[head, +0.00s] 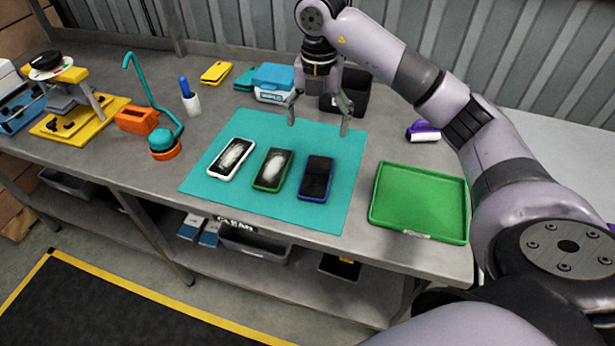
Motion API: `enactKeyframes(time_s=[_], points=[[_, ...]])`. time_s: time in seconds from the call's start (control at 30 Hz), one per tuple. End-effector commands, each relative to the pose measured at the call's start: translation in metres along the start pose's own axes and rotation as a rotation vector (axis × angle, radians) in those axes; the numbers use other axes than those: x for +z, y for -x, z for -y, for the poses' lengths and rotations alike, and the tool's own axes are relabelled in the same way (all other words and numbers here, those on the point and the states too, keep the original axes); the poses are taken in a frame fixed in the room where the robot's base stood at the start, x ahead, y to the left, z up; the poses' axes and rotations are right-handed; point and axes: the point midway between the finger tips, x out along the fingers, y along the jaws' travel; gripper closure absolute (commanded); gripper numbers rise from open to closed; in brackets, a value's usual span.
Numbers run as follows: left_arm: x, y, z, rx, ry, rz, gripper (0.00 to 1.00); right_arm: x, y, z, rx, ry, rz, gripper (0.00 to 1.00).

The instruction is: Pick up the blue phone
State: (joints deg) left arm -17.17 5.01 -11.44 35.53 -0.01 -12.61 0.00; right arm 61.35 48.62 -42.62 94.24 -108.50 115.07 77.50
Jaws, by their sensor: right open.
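The blue phone (315,178) lies flat on the teal mat (335,217), at the right end of a row of three phones, its dark screen facing up. A green phone (273,169) lies to its left, and a white phone (232,157) lies left of that. Both have a pale patch on the screen. My right gripper (318,124) is open and empty, pointing down above the back part of the mat, behind the blue phone and apart from it. My left gripper is not in view.
A green tray (420,202) stands right of the mat. Behind are a blue and white box (273,83) and a black bin (352,98). An orange and teal lamp-like stand (163,145) is at left. A purple and white object (423,131) lies at right.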

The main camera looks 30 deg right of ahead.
Motion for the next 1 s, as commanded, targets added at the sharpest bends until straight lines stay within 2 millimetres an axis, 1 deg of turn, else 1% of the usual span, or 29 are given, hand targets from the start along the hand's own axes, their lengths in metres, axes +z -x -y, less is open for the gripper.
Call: enactKeyframes(time_s=[0.13, 0.17, 0.33, 0.5, 0.6, 0.73, 0.83, 0.97, 1.0], points=[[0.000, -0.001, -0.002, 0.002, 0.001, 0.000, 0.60, -0.002, -0.025, 0.000, -0.003, -0.003, -0.007, 0.17], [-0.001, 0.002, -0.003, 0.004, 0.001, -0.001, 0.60, -0.002, -0.029, 0.001, -0.005, -0.004, -0.007, 0.17], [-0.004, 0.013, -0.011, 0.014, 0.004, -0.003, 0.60, -0.001, -0.066, 0.001, -0.006, -0.003, -0.006, 0.17], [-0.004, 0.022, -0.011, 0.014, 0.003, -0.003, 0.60, -0.001, -0.099, 0.001, -0.004, -0.002, -0.005, 0.17], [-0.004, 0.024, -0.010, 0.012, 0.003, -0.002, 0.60, 0.000, -0.111, 0.000, -0.002, -0.002, -0.004, 0.17], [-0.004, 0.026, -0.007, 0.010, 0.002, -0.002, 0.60, 0.001, -0.120, 0.000, -0.001, -0.002, -0.002, 0.17], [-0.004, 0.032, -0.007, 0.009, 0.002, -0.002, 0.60, 0.002, -0.127, -0.001, -0.002, -0.002, -0.004, 0.17], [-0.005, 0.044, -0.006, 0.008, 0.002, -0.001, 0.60, 0.007, -0.146, -0.002, -0.003, -0.003, -0.006, 0.17], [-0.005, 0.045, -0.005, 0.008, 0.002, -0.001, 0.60, 0.008, -0.153, -0.002, -0.003, -0.003, -0.005, 0.17]])
